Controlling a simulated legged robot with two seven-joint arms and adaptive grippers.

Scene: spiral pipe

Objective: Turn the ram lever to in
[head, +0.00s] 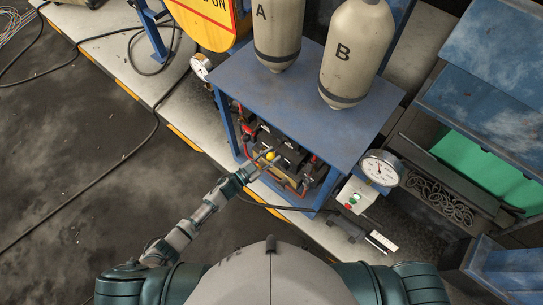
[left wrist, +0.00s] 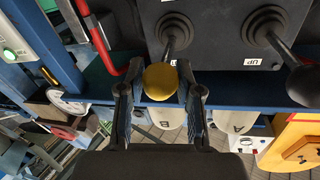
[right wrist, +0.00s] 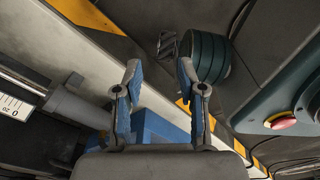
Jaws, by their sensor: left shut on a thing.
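A lever with a yellow ball knob (left wrist: 160,82) and a black rubber boot stands on a dark panel in the left wrist view. The knob also shows in the head view (head: 269,155). My left gripper (left wrist: 159,90) is shut on this knob, one finger on each side. A small white label beside the knob is mostly hidden. A second lever with a black knob (left wrist: 303,84) stands to the right, by a label (left wrist: 252,62) reading UP. My right gripper (right wrist: 158,70) is open and empty in the right wrist view; it is out of the head view.
A blue bench (head: 290,85) carries grey cylinders A (head: 277,35) and B (head: 352,60) above the levers. A red bent handle (left wrist: 105,45) is left of the held lever. A gauge (head: 380,168) and a box with a green button (head: 356,196) stand at right.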

